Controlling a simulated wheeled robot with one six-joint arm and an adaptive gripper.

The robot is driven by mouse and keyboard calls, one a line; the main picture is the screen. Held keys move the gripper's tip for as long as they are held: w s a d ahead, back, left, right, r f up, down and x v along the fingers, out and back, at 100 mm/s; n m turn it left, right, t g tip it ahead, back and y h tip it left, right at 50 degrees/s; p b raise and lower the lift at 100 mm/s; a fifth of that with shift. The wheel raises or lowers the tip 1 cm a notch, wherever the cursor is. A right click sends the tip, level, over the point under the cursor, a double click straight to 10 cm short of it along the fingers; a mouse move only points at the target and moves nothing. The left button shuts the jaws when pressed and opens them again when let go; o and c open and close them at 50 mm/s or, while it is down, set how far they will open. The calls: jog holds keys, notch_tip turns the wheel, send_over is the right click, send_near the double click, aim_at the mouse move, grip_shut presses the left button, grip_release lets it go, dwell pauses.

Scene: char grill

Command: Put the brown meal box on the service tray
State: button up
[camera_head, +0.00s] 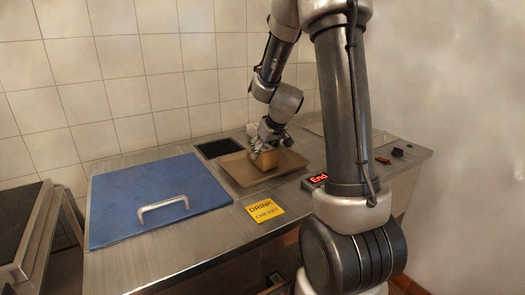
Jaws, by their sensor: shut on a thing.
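The brown meal box (265,159) is small and tan, and it sits over the middle of the service tray. The service tray (238,172) is a flat brown tray with a raised rim on the steel counter. My gripper (265,146) reaches down from above and is shut on the box. The fingers and arm hide the upper part of the box. I cannot tell whether the underside of the box touches the tray.
A blue lid with a metal handle (150,200) covers the counter's left part. A yellow drink sign (265,210) and a red-lit display (316,180) lie in front of the tray. A dark recessed bin (217,148) is behind it. Tiled wall stands at the back.

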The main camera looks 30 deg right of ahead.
jog(key=shift+f, duration=0.25)
jog(key=o, duration=1.3)
jog(key=shift+f, duration=0.1)
jog(key=shift+o, duration=0.2)
jog(key=v, duration=1.2)
jog(key=s+a+r+g, duration=0.1)
jog(key=s+a+r, duration=0.1)
jog(key=s, duration=1)
jog(key=s+a+r+g, duration=0.1)
jog(key=s+a, duration=0.4)
jog(key=s, duration=0.7)
jog(key=shift+v, duration=0.75)
jog(key=shift+a, duration=0.15)
